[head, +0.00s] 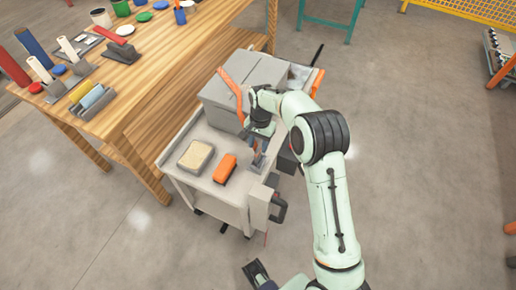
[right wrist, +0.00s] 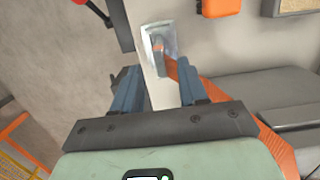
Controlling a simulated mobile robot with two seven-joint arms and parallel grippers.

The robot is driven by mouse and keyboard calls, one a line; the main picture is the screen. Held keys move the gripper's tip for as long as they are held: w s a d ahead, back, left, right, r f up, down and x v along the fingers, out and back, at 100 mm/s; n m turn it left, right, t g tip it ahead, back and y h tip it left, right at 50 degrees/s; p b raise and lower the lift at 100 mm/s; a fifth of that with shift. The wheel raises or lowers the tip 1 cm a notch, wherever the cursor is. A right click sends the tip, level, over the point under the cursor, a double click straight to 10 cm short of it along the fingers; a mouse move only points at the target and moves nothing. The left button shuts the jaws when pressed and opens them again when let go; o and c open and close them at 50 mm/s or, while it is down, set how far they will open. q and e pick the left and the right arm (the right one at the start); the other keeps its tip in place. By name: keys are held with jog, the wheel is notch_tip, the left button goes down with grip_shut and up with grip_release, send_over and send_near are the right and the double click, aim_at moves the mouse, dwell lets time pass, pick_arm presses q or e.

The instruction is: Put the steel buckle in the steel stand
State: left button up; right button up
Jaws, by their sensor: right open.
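My right gripper (head: 258,152) is open over the front right part of the grey cart. In the right wrist view, its two blue-grey fingers (right wrist: 160,92) stand apart with nothing gripped between them. Just beyond the tips is a small grey metal piece, apparently the steel buckle (right wrist: 158,46), at the end of an orange strap. It overlaps a shiny pale plate (right wrist: 168,30), possibly the steel stand; I cannot tell whether they touch. The gripper largely hides both in the head view. A dark two-pronged part, apparently my left gripper (head: 258,273), shows at the bottom edge; its opening is unclear.
The cart (head: 178,174) also carries an orange block (head: 225,169), a tan-topped tray (head: 196,156) and a large grey box (head: 235,82). The orange strap (head: 233,88) crosses the box. A cluttered wooden table (head: 140,85) adjoins the cart's left.

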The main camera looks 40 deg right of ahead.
notch_tip(320, 180, up, 8)
jog(key=p, duration=0.1)
jog(key=shift+w+d+r, duration=0.2)
jog(key=shift+d, duration=0.25)
